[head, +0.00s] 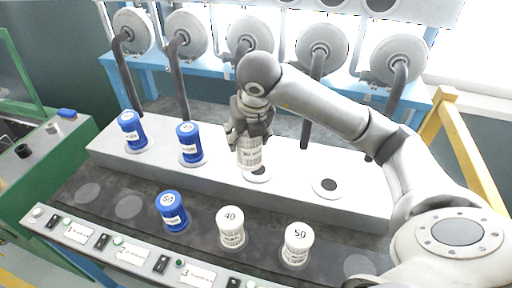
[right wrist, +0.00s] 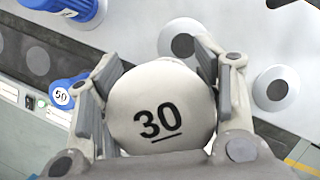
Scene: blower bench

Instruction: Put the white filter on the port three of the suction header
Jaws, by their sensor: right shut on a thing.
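My right gripper (head: 249,136) is shut on a white filter (head: 250,154), marked 30 on its top in the right wrist view (right wrist: 160,108). The filter is roughly upright over the third port from the left (head: 258,177) on the white suction header (head: 290,190). It hides part of this port, which also shows behind the filter in the wrist view (right wrist: 184,38). I cannot tell whether the filter touches the port. The first two ports bear blue filters (head: 133,131) (head: 190,143). The fourth port (head: 328,187) is empty. My left gripper is not in view.
On the dark strip in front stand a blue filter (head: 172,211) and white filters marked 40 (head: 231,229) and 50 (head: 298,245). A switch panel (head: 130,254) runs along the front. Grey hoses (head: 179,85) and round blower housings (head: 186,36) stand behind the header.

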